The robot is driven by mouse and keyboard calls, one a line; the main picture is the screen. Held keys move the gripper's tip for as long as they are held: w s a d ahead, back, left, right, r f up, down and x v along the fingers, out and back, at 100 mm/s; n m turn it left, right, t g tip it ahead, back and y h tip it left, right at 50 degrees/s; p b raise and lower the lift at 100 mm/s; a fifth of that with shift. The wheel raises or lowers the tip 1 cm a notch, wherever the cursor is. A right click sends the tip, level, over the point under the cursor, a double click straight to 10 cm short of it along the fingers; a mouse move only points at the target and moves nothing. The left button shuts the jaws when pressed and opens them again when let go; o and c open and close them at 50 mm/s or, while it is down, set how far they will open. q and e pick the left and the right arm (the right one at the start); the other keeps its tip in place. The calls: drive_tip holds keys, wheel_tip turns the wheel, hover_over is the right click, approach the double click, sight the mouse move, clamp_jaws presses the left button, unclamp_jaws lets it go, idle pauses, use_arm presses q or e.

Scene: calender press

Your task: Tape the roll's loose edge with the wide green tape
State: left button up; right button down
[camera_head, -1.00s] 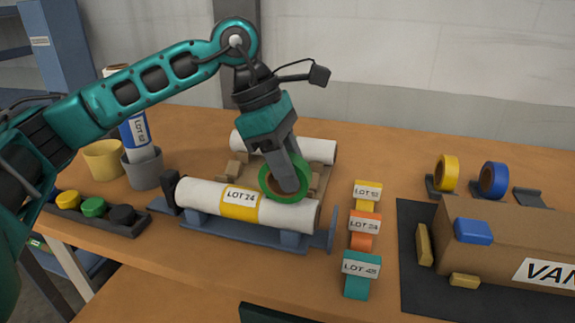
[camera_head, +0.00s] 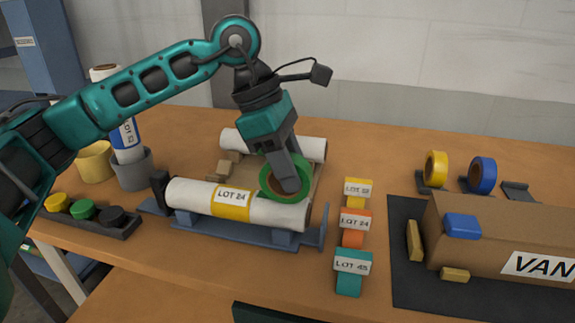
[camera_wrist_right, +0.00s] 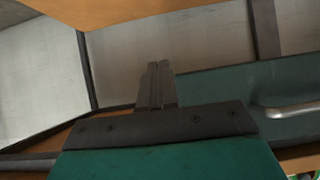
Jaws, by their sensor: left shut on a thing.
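The white roll (camera_head: 190,195) with a yellow LOT 24 band lies on a blue-grey cradle (camera_head: 215,232). My left gripper (camera_head: 287,187) is shut on the wide green tape (camera_head: 302,170), a green ring with a brown core. The roll's loose edge cannot be made out. My right gripper (camera_wrist_right: 155,85) shows in the right wrist view with its fingers together and nothing between them.
A second white roll (camera_head: 310,148) lies behind. Tags on yellow, orange and teal blocks (camera_head: 353,262) stand right of the cradle. Yellow tape (camera_head: 436,168) and blue tape (camera_head: 482,175) stand on holders behind a cardboard box (camera_head: 480,252). A cap tray (camera_head: 110,228) and cups (camera_head: 132,172) are at left.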

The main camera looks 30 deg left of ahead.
sight(310, 174)
use_arm(q)
drive_tip(key=shift+w+d, duration=0.1)
drive_tip(key=shift+d, duration=0.25)
drive_tip(key=shift+d, duration=0.2)
drive_tip(key=shift+w+d, duration=0.1)
drive_tip(key=shift+d, duration=0.3)
drive_tip(key=shift+w+d, duration=0.1)
drive_tip(key=shift+d, duration=0.1)
drive_tip(key=shift+d, duration=0.35)
idle(0.3)
